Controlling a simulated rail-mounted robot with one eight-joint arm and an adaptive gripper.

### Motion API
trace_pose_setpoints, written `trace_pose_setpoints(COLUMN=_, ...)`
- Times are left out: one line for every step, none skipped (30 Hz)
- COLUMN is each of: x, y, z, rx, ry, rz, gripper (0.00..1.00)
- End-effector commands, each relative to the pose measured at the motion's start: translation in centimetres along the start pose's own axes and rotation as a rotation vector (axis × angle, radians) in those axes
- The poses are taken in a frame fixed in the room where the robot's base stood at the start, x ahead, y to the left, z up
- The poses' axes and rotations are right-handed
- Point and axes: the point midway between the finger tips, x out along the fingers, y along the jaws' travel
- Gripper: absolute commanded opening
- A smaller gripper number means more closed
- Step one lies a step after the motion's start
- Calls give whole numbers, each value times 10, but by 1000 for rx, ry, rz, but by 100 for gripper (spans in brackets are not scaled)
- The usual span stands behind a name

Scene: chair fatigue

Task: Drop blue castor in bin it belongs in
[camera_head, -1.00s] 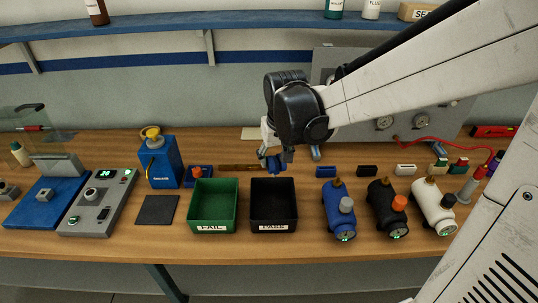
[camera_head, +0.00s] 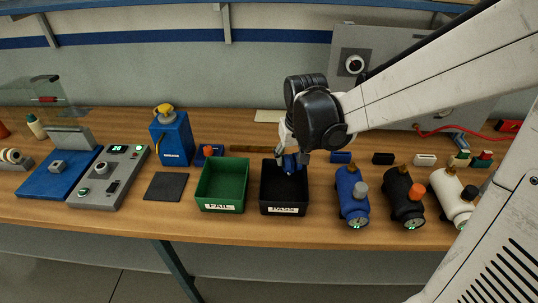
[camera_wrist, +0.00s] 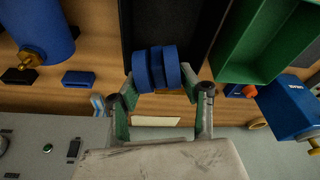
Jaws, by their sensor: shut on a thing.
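My gripper (camera_head: 291,168) is shut on the blue castor (camera_wrist: 157,68), whose blue wheels show between the fingers in the wrist view. In the head view the castor (camera_head: 289,163) is mostly hidden by the gripper. It is over the back part of the black bin labelled PASS (camera_head: 283,210), which also shows in the wrist view (camera_wrist: 185,25). The green bin labelled FAIL (camera_head: 220,208) stands just left of the black bin and also shows in the wrist view (camera_wrist: 262,62). Both bins look empty.
Blue (camera_head: 352,198), black (camera_head: 402,199) and white (camera_head: 449,196) cylinders stand right of the bins. A blue device with a yellow top (camera_head: 172,138), a dark pad (camera_head: 166,187) and a grey control box (camera_head: 110,176) are to the left. A grey panel (camera_head: 380,75) stands behind.

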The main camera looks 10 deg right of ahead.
Motion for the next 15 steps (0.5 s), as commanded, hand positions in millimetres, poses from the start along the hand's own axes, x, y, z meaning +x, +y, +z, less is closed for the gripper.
trace_pose_setpoints(x=0, y=0, z=0, rx=0, ry=0, rz=0, gripper=15)
trace_pose_setpoints(x=0, y=0, z=0, rx=0, ry=0, rz=0, gripper=15)
trace_pose_setpoints(x=0, y=0, z=0, rx=0, ry=0, rz=0, gripper=15)
trace_pose_setpoints(x=-1, y=0, z=0, rx=0, ry=0, rz=0, gripper=15)
trace_pose_setpoints(x=-1, y=0, z=0, rx=0, ry=0, rz=0, gripper=15)
trace_pose_setpoints(x=-1, y=0, z=0, rx=0, ry=0, rz=0, gripper=42)
trace_pose_setpoints(x=-1, y=0, z=0, rx=0, ry=0, rz=0, gripper=46)
trace_pose_setpoints(x=-1, y=0, z=0, rx=0, ry=0, rz=0, gripper=50)
trace_pose_setpoints(x=-1, y=0, z=0, rx=0, ry=0, rz=0, gripper=55)
trace_pose_setpoints(x=-1, y=0, z=0, rx=0, ry=0, rz=0, gripper=59)
trace_pose_setpoints(x=-1, y=0, z=0, rx=0, ry=0, rz=0, gripper=60)
trace_pose_setpoints(x=-1, y=0, z=0, rx=0, ry=0, rz=0, gripper=60)
trace_pose_setpoints(x=-1, y=0, z=0, rx=0, ry=0, rz=0, gripper=60)
trace_pose_setpoints(x=-1, y=0, z=0, rx=0, ry=0, rz=0, gripper=60)
trace_pose_setpoints(x=-1, y=0, z=0, rx=0, ry=0, rz=0, gripper=60)
